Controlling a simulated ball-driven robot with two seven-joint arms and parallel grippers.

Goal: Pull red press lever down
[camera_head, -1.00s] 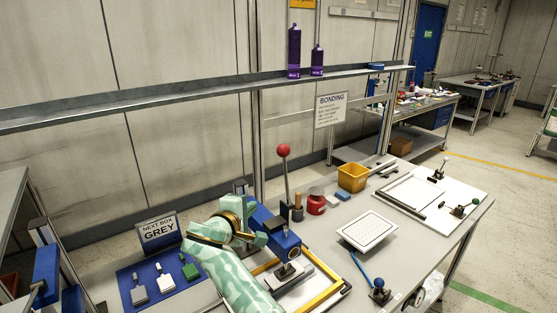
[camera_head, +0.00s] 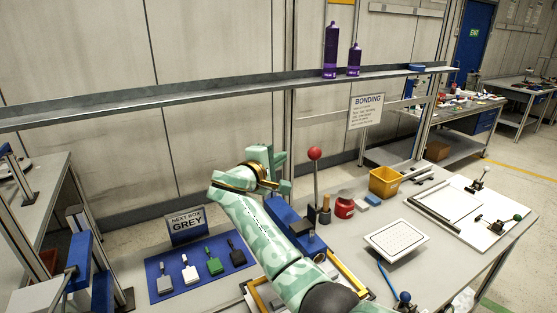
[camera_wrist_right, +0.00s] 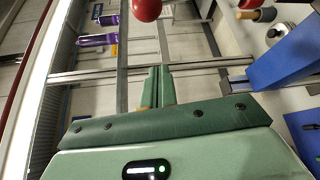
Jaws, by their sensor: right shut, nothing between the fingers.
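The red ball knob (camera_head: 314,153) tops a thin lever that stands nearly upright from the blue press (camera_head: 284,214) in the head view. My right gripper (camera_head: 282,163) is just left of the knob at about its height in the picture, apart from it. In the wrist view the two green fingers (camera_wrist_right: 160,84) are shut together and empty. The red knob (camera_wrist_right: 147,9) shows beyond their tips at the top edge. The blue press (camera_wrist_right: 285,55) is at the right there. My right forearm hides part of the press base. My left gripper is not in view.
A metal shelf (camera_head: 210,88) with purple bottles (camera_head: 331,50) runs behind. Paddle-shaped pieces lie on a blue mat (camera_head: 165,266) at left.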

